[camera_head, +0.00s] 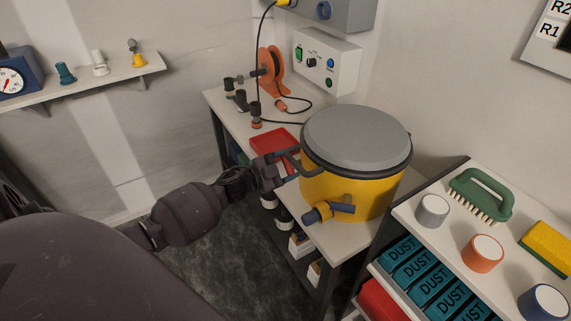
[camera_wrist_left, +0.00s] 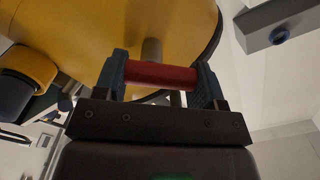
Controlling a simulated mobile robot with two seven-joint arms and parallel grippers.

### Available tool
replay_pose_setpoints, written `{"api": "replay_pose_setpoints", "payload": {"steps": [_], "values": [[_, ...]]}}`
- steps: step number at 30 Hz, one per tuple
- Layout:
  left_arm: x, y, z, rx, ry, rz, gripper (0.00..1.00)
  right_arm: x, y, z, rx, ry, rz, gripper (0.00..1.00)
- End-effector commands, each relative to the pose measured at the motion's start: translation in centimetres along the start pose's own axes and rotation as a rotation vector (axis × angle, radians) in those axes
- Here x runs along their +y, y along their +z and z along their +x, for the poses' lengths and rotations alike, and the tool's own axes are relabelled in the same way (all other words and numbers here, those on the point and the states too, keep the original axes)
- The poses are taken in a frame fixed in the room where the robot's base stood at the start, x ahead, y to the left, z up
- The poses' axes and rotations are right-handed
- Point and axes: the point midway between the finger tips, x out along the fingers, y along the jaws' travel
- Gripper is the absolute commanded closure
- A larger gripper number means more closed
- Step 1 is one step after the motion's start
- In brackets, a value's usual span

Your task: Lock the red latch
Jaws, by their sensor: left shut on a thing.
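The yellow drum with a grey lid (camera_head: 352,185) stands on the bench, and its yellow side also fills the top of the left wrist view (camera_wrist_left: 95,30). The red latch (camera_wrist_left: 160,75) is a red bar in front of the drum's side, on a grey stem. My left gripper (camera_head: 281,167) is at the drum's left side, just below the lid rim. In the left wrist view its two fingers are at either end of the red bar, shut on it. In the head view the red grip is hidden by the gripper. My right gripper is not in view.
A blue-and-yellow port (camera_head: 328,211) sticks out from the drum's lower front. A red tray (camera_head: 275,139), an orange cable reel (camera_head: 270,72) and a control box (camera_head: 325,62) are behind it. A shelf with a green brush (camera_head: 481,195) stands close on the right.

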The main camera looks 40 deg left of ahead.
Motion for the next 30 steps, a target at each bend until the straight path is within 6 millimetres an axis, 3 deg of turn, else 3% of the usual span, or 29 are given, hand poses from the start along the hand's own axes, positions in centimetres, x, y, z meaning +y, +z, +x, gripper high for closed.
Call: {"api": "replay_pose_setpoints", "payload": {"steps": [18,30], "values": [[0.39,-0.43,-0.01,0.001,0.000,0.567,0.60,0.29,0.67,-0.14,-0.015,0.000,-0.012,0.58],[0.55,-0.52,-0.02,0.001,0.001,0.788,0.60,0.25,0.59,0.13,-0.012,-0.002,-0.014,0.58]]}}
